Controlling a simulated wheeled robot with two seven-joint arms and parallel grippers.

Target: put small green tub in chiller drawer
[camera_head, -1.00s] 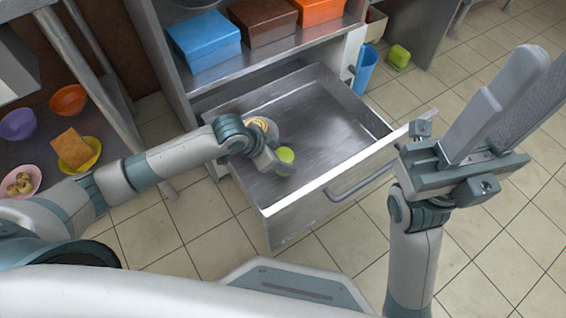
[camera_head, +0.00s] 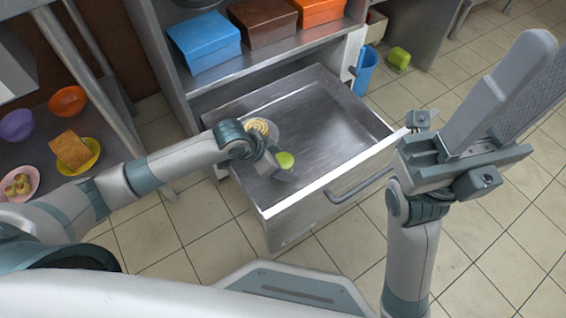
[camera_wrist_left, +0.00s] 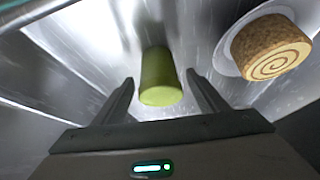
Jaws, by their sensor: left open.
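The small green tub (camera_head: 285,160) stands inside the open metal chiller drawer (camera_head: 330,110), near its left front part. It also shows in the left wrist view (camera_wrist_left: 160,78), ahead of and between the two spread fingers. My left gripper (camera_head: 284,174) is inside the drawer beside the tub and partly covers it in the head view.
A plate with a swirled roll (camera_head: 262,128) lies in the drawer near the tub, and shows right of it in the wrist view (camera_wrist_left: 270,48). Blue (camera_head: 205,42), brown and orange boxes sit on the shelf above. Bowls and plated food stand on the left rack. The drawer's right side is clear.

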